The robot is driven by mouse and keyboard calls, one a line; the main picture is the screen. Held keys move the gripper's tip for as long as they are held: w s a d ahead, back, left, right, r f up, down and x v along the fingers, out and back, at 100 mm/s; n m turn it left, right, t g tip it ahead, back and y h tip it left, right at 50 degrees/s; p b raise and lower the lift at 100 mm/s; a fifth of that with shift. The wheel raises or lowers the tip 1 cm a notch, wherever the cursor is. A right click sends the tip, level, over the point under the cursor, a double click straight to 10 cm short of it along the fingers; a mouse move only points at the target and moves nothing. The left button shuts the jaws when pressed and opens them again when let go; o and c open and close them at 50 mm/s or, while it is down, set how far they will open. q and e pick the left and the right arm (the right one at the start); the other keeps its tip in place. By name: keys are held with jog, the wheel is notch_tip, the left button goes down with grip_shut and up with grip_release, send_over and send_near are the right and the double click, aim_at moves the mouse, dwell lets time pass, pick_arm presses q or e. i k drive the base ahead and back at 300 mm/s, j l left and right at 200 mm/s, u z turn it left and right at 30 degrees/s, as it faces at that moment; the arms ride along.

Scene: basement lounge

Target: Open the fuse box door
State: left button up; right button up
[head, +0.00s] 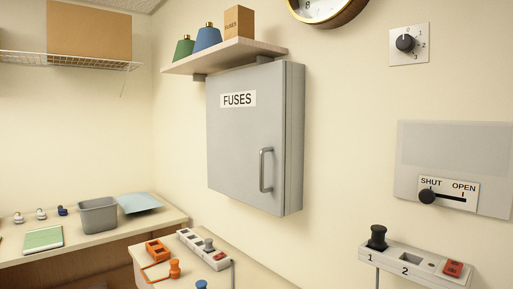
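The grey fuse box (294,140) is mounted on the wall in the middle of the head view. Its door (235,150) carries a white label reading FUSES and appears closed. A vertical metal bar handle (264,170) is on the lower right part of the door. Neither of my grippers shows in the head view.
A wooden shelf (225,56) with two bottle-like items and a fuse carton (239,22) sits just above the box. Below are a low counter with a power strip (204,249) and a grey bin (98,215). At right are a slider panel (449,193) and a socket block (415,262).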

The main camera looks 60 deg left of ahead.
aim_at(245, 107)
jog(key=u, duration=2.1)
